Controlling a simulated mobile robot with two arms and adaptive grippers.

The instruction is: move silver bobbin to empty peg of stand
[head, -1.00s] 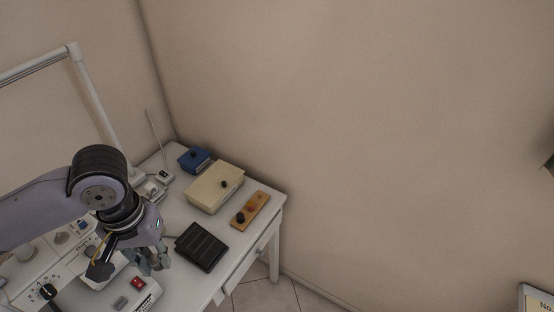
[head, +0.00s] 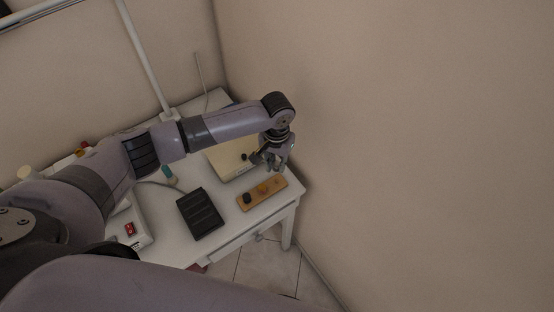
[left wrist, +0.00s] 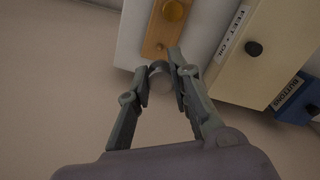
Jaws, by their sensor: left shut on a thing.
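The wooden stand (head: 256,197) lies near the table's right edge, with a black bobbin (head: 247,198) at its left end and an orange bobbin (head: 263,188) in the middle. The left wrist view shows part of the stand (left wrist: 157,39) with the orange bobbin (left wrist: 174,10). My left gripper (head: 279,168) is above and just behind the stand's right end. In the left wrist view the gripper (left wrist: 158,66) is shut on the silver bobbin (left wrist: 160,76), partly hidden by the fingers. I cannot clearly see the empty peg. My right gripper is not in view.
A cream box (head: 223,160), labelled FEET + OIL in the left wrist view, stands behind the stand. A blue BUTTONS box (left wrist: 299,99) is beyond it. A black foot pedal (head: 200,213) lies to the left. The wall is close on the right.

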